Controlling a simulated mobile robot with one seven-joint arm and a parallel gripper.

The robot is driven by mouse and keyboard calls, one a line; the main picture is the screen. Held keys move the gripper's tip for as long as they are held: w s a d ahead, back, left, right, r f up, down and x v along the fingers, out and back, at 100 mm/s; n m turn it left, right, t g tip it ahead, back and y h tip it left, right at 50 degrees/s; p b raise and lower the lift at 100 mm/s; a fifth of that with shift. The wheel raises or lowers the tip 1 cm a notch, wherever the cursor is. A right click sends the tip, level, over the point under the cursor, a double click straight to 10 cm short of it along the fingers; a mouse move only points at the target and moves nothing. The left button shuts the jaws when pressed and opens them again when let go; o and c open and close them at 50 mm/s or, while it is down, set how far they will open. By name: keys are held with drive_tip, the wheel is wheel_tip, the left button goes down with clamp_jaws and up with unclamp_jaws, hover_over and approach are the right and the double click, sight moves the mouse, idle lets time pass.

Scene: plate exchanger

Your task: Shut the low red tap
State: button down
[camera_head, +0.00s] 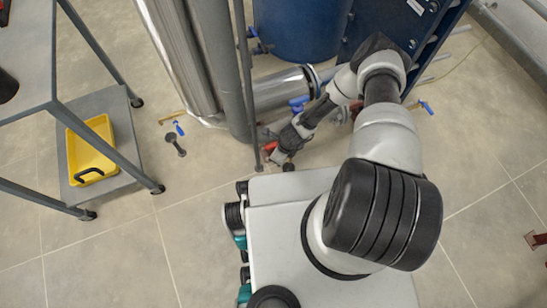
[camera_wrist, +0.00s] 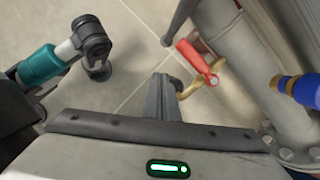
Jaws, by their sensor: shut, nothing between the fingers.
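The low red tap has a red lever handle (camera_wrist: 195,58) on a brass fitting, seen near the top middle of the wrist view. In the head view a small bit of red (camera_head: 269,147) shows beside my gripper (camera_head: 279,157), low by the foot of the grey pipes. In the wrist view my gripper (camera_wrist: 161,92) is shut with nothing in it. Its fingers appear just left of the brass piece (camera_wrist: 188,91) and below the red lever. I cannot tell whether they touch the brass. The lever is clear of the fingers in the picture.
A grey pipe (camera_wrist: 228,35) with a bolted flange stands right of the tap. A blue-handled part (camera_wrist: 303,90) is at the right edge. In the head view, a cart with a yellow tray (camera_head: 92,150) stands left. Floor between is mostly clear.

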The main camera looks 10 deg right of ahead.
drive_tip(key=s+a+p+v, duration=0.1)
drive_tip(key=a+p+v, duration=0.1)
drive_tip(key=v, duration=0.7)
drive_tip(key=shift+d+r+p, duration=0.5)
drive_tip(key=shift+d+p, duration=0.1)
drive_tip(key=shift+p, duration=0.25)
drive_tip(key=shift+s, duration=0.1)
